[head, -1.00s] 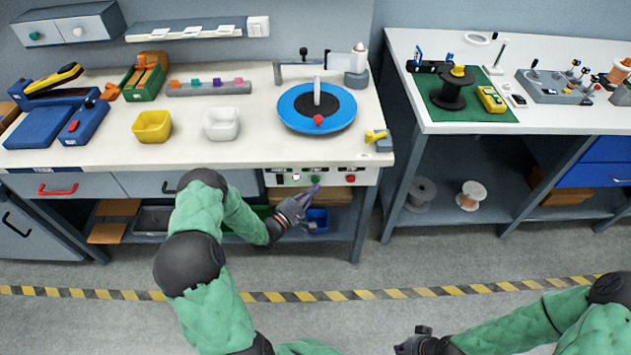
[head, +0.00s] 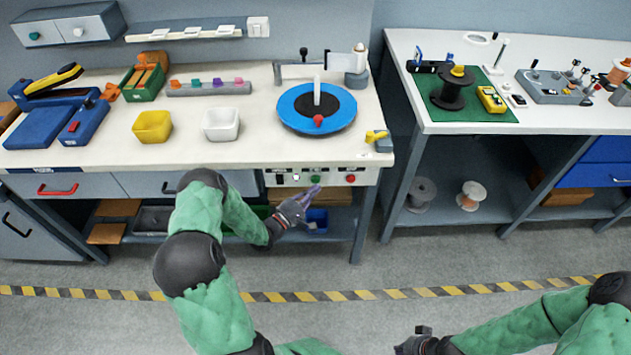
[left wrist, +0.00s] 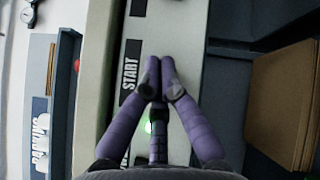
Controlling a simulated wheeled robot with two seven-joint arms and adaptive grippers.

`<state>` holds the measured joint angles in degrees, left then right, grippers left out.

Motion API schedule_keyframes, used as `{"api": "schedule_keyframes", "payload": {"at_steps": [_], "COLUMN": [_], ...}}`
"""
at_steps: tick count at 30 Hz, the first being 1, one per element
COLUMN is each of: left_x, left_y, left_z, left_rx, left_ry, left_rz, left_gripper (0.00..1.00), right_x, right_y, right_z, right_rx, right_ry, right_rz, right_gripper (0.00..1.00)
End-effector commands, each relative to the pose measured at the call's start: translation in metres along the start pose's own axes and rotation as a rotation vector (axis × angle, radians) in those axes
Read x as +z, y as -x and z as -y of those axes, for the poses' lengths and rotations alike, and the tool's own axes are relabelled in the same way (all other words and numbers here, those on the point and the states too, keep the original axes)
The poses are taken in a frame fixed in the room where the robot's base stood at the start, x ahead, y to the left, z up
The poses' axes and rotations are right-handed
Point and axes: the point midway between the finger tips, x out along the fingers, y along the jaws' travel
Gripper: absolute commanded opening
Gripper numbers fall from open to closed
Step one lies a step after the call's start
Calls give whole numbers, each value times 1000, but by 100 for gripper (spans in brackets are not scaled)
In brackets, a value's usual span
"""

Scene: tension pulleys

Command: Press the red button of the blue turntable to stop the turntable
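The blue turntable (head: 291,117) with a black centre, a white upright post and a red piece at its front stands on the white bench. Its control panel (head: 333,179) is on the bench front below, with the red button (head: 350,178) at the right and a green button (head: 315,179) left of it. My left gripper (head: 317,188) is just below the green button, left of the red one. In the left wrist view its purple fingers (left wrist: 160,65) meet at the tips beside the START label, with a green glow behind; the red button is not visible there. My right gripper (head: 408,345) is low, away from the benches, its fingers unclear.
A yellow-handled part (head: 378,138) sits at the bench's right front corner. White and yellow bins (head: 152,126) stand left of the turntable. A shelf with a blue bin (head: 317,220) lies below the panel. Floor in front is clear.

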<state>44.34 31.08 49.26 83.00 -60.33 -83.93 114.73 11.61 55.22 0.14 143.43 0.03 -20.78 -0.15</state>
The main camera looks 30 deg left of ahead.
Motion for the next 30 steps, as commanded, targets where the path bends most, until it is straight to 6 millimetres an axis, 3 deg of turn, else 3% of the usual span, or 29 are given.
{"api": "schedule_keyframes", "payload": {"at_steps": [30], "left_x": [-8], "left_y": [-8], "left_z": [-3], "left_rx": [0], "left_ry": [0], "left_rz": [0], "left_gripper": [0], "right_x": [0], "right_y": [-5], "right_z": [-2], "right_rx": [0], "right_ry": [0], "right_rz": [0], "right_gripper": [0]}}
